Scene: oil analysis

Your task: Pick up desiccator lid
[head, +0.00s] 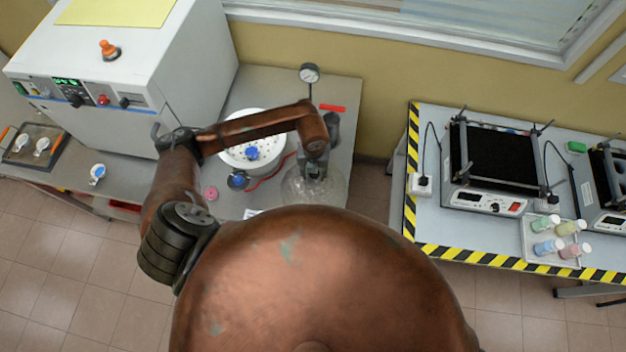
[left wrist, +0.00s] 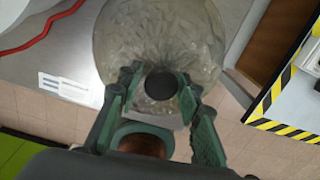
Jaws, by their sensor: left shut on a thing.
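The desiccator lid (head: 301,190) is a clear glass dome, seen in the head view at the right front of the grey bench, partly behind my own body. In the left wrist view the lid (left wrist: 150,50) fills the top middle, with a dark round knob (left wrist: 161,83) on it. My left gripper (head: 316,170) points down at the lid. In the left wrist view its two green fingers (left wrist: 158,92) stand on either side of the knob, shut on it. I cannot tell whether the lid is resting or raised. My right gripper is not in view.
A pressure gauge (head: 309,73) rises behind. A white oven (head: 140,60) is at left. A striped-edge table (head: 430,215) with hotplates stands right, across a floor gap.

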